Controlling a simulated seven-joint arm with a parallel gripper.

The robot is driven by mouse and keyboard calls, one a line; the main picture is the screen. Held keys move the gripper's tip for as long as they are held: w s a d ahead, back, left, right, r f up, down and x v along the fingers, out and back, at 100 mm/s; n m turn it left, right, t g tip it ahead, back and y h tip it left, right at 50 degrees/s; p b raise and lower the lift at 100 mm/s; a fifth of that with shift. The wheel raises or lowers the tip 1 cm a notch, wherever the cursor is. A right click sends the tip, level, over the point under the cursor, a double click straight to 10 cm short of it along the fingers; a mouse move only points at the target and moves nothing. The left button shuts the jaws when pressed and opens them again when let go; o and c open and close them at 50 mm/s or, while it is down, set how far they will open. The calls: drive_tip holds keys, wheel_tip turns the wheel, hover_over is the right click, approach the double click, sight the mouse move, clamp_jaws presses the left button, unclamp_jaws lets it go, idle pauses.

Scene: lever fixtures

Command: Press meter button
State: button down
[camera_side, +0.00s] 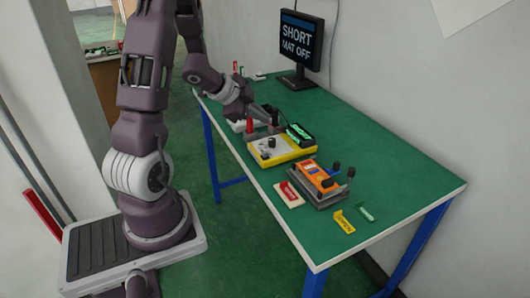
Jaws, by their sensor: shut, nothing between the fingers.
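An orange handheld device (318,178), which looks like a meter, lies on a grey base with black knobs near the front of the green table. Its button is too small to make out. A black unit with a green face (299,133) sits at the back of a yellow-edged box (282,155); I cannot tell whether it is a meter too. My gripper (267,116) is shut and empty, above the area behind the yellow-edged box, apart from the orange device. Its fingertips are small and partly confused with the dark parts behind them.
A monitor (301,42) reading "SHORT MAT OFF" stands at the back. A red lever on a white plate (289,195) is left of the orange device. Yellow (344,222) and green (365,213) tags lie in front. The table's right side is clear up to the wall.

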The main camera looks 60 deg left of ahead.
sight(265, 154)
drive_tip(key=shift+f, duration=4.35)
drive_tip(key=shift+f, duration=0.1)
drive_tip(key=shift+f, duration=0.3)
drive_tip(key=shift+f, duration=0.45)
drive_tip(key=shift+r, duration=0.85)
